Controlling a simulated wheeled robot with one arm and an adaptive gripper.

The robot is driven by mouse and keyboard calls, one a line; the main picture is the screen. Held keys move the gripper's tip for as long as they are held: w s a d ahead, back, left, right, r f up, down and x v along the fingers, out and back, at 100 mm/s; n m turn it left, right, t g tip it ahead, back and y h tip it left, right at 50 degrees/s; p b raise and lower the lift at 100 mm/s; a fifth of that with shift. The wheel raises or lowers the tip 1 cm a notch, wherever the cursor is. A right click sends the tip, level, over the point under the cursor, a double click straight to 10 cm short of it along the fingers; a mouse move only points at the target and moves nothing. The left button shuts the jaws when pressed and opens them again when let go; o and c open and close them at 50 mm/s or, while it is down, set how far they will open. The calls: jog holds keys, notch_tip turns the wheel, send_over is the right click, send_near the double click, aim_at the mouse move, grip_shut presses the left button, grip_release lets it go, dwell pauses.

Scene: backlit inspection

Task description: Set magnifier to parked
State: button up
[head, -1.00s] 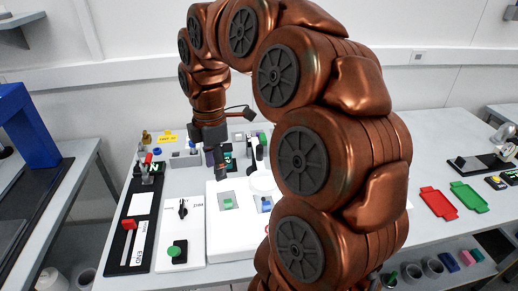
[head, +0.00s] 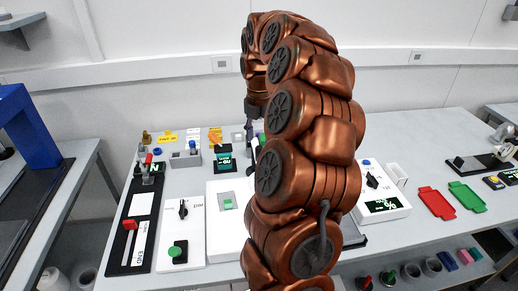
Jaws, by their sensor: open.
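I cannot make out a magnifier for certain; my copper arm covers the middle of the bench. A pale jointed device (head: 506,137) at the right edge, cut off by the frame, stands by a black base; I cannot tell if it is the magnifier. My gripper (head: 250,132) is small and partly hidden behind my arm, over the back middle of the bench. It is open, and I see nothing held in it. A white box (head: 213,226) with a grey window holding a green block stands just left of my arm.
Left of the white box are a panel with a green knob (head: 178,252) and a black slider strip with a red handle (head: 130,225). Right of my arm are a white display unit (head: 393,190), a red tray (head: 437,203) and a green tray (head: 468,196). Cups stand on a lower shelf.

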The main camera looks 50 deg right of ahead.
aim_at(259, 147)
jog(key=shift+f+p, duration=0.75)
jog(key=shift+f, duration=1.9)
jog(key=shift+c, duration=0.4)
grip_shut()
